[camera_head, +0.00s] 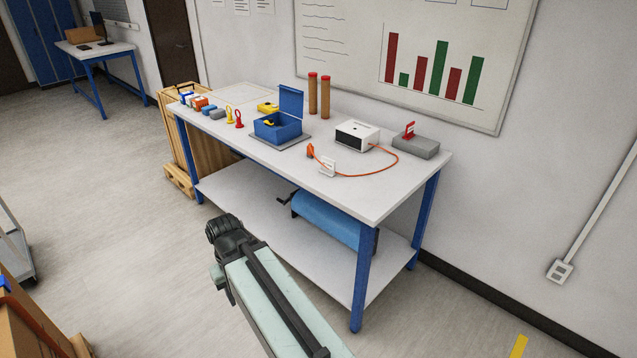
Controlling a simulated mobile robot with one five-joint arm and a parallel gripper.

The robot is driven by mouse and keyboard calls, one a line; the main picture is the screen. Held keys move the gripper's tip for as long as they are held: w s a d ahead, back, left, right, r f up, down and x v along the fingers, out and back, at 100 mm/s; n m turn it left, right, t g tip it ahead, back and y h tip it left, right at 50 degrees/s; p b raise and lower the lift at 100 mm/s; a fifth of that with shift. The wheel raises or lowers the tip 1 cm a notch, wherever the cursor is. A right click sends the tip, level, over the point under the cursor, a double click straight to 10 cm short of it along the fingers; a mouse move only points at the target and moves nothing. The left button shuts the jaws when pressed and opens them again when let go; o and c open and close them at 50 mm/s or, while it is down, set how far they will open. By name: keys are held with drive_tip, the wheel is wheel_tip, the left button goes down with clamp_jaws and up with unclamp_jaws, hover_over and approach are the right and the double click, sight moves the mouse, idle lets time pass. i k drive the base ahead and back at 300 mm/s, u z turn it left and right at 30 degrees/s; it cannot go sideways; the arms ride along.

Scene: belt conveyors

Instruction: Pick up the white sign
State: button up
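A small white sign (327,168) stands on the white workbench top (290,170), close to its front edge. Its markings are too small to read. An orange cable curves around behind and beside it. My arm reaches up from the bottom of the view, with its dark end (228,238) in front of the bench, left of and well apart from the sign. The fingers cannot be made out, so I cannot tell whether my gripper is open or shut.
A white box device (357,135), a grey block (415,146) with a red-and-white tag, and an open blue box (277,128) stand behind the sign. Several small items line the bench's left end. A blue roll (325,218) is on the lower shelf.

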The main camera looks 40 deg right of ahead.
sight(329, 163)
drive_tip(key=z, duration=0.2)
drive_tip(key=i, duration=0.85)
drive_tip(key=u, duration=0.2)
drive_tip(key=k, duration=0.8)
drive_tip(key=z, duration=0.2)
drive_tip(key=i, duration=0.3)
drive_tip(key=u, duration=0.05)
